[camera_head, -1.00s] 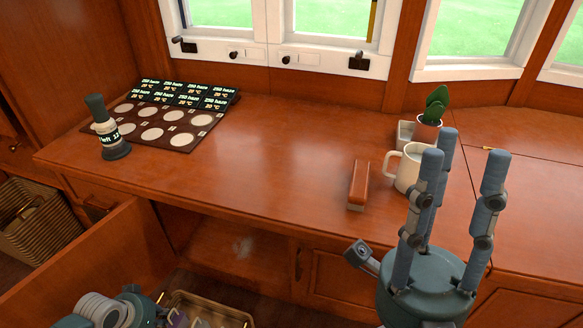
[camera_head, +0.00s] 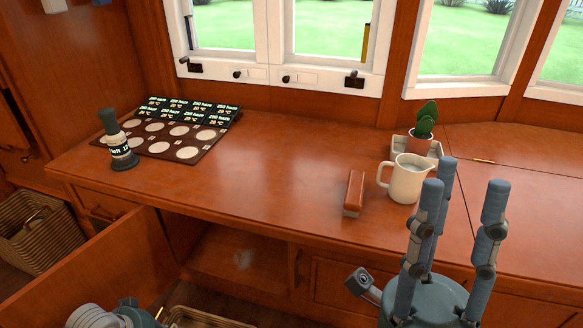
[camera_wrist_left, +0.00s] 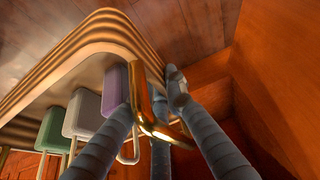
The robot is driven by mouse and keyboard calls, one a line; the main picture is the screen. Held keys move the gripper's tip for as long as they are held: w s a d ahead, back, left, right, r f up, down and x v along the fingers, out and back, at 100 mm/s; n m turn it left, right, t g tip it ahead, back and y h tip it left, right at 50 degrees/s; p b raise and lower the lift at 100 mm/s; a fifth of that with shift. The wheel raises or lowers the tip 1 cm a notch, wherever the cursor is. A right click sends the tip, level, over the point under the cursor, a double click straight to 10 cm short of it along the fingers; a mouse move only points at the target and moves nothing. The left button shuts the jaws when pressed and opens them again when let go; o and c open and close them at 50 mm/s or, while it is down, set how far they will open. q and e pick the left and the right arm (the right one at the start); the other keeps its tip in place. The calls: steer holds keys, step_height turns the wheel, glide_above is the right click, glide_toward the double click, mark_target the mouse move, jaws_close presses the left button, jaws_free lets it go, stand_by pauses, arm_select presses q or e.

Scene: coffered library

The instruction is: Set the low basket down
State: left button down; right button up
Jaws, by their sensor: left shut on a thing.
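The low basket (camera_head: 205,318) shows only as a tan rim at the bottom edge of the head view, below the open cabinet. In the left wrist view its ribbed wall (camera_wrist_left: 75,62) and a brass handle (camera_wrist_left: 152,112) are large and close. My left gripper (camera_wrist_left: 158,98) has its fingers around this handle and is shut on it. Green, white and purple blocks with metal loops lie at the basket. Whether the basket's underside touches anything is hidden. My right gripper (camera_head: 462,185) points up with its fingers spread, empty, in front of the counter.
The counter (camera_head: 270,170) bears a cream jug (camera_head: 405,181), a red-brown block (camera_head: 354,193), a potted plant (camera_head: 422,130), a dark stamp-like object (camera_head: 118,142) and a board with pale discs (camera_head: 172,138). An open wooden door (camera_head: 110,268) stands left of an empty cabinet space. Another wicker basket (camera_head: 42,232) is at far left.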

arm_select(q)
steer(key=d+r+n, duration=0.1)
steer(key=d+r, duration=0.3)
steer(key=r, duration=0.6)
steer(key=d+r+n, duration=0.1)
steer(key=d+r, duration=0.3)
steer(key=r, duration=0.7)
steer(key=d+r+n+y, duration=0.1)
steer(key=d+r, duration=0.3)
steer(key=r, duration=0.7)
steer(key=shift+s+d, duration=0.3)
steer(key=shift+d, duration=0.05)
